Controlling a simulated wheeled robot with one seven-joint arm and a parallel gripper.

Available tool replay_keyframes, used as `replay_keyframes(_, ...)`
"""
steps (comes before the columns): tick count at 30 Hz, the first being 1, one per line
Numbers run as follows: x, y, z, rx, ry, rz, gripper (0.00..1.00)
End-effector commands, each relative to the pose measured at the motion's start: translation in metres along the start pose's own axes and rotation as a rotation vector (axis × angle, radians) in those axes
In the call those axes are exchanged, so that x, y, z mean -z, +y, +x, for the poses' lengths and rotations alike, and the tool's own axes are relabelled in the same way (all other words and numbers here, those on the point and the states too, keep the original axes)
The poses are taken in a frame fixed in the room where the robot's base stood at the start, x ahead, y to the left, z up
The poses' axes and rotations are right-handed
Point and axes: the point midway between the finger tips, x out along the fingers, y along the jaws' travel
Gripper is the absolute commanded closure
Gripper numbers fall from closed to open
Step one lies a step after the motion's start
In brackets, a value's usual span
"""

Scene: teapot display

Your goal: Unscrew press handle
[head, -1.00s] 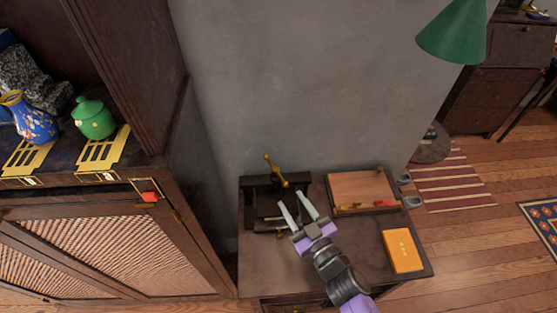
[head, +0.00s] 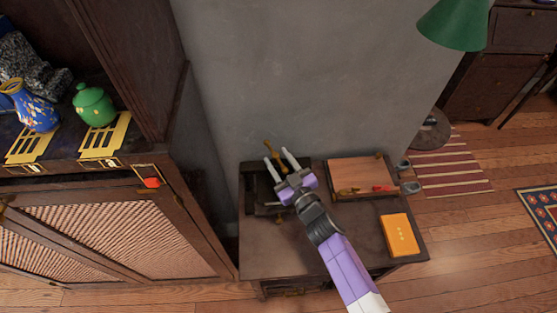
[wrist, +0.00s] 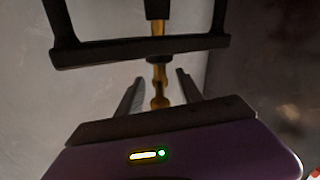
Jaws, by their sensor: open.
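The black press (head: 250,185) stands at the back left of the small dark table, partly hidden by my gripper. Its brass handle (head: 283,145) shows just beyond my fingertips. My gripper (head: 276,156) is open, with its two pale fingers apart and pointing at the handle. In the wrist view the brass handle and screw (wrist: 159,78) line up between the fingers of my gripper (wrist: 160,76), below the dark crossbar of the press (wrist: 140,50). The fingers show no grip on the brass. I cannot tell how deep the handle lies between them.
A wooden tray (head: 355,172) with small tools lies at the table's right back. An orange book (head: 400,235) lies at the right front. The table's front left (head: 265,255) is bare. A cabinet with a green pot (head: 95,105) and blue vase (head: 35,110) stands left; a grey wall is behind.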

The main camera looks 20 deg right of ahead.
Motion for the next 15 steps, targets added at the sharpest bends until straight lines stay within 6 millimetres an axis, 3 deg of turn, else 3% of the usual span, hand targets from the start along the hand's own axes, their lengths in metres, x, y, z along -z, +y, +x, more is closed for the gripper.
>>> replay_keyframes(4,-0.0001,-0.0001,-0.0003,0.000,0.000,0.000,0.57)
replay_keyframes(11,-0.0001,-0.0002,-0.0005,0.000,0.000,0.000,1.00)
replay_keyframes(15,-0.0001,-0.0003,-0.0005,0.000,0.000,0.000,1.00)
